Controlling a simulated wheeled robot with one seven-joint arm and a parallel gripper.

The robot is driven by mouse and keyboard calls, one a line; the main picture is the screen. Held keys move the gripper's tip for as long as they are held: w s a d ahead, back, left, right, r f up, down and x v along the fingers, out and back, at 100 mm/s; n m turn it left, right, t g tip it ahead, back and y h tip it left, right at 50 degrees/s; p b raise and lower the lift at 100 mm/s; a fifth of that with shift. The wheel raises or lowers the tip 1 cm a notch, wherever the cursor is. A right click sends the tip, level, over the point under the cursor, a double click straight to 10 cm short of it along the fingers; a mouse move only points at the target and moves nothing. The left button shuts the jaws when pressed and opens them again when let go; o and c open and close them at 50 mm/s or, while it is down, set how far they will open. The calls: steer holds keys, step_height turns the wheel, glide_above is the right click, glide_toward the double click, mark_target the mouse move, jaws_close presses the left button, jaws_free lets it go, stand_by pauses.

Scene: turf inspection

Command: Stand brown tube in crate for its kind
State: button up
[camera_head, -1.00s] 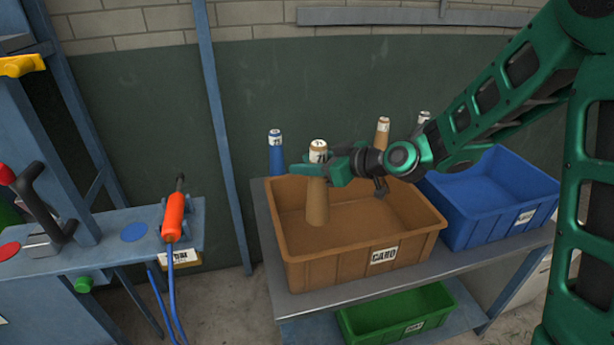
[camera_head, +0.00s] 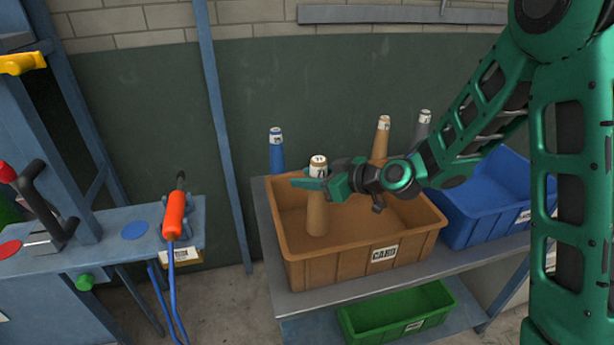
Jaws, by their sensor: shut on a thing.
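The brown tube (camera_head: 317,213) is a tapered cone with a white-labelled top. It stands upright inside the brown crate (camera_head: 335,270), which has a label reading CARD, in the crate's left part. My gripper (camera_head: 318,184) reaches in from the right and is shut on the tube's upper part, just below the label. The tube's lower end is inside the crate walls; whether it touches the crate floor I cannot tell.
Another brown tube (camera_head: 381,140), a blue tube (camera_head: 276,152) and a grey tube (camera_head: 421,131) stand behind the crate. A blue crate (camera_head: 490,217) is at right and a green crate (camera_head: 400,318) below. An orange-handled tool (camera_head: 173,216) hangs left.

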steer(key=o, duration=1)
steer(key=v, duration=1.2)
steer(key=shift+s+r, duration=0.1)
steer(key=shift+r, duration=0.35)
steer(key=shift+d, duration=0.1)
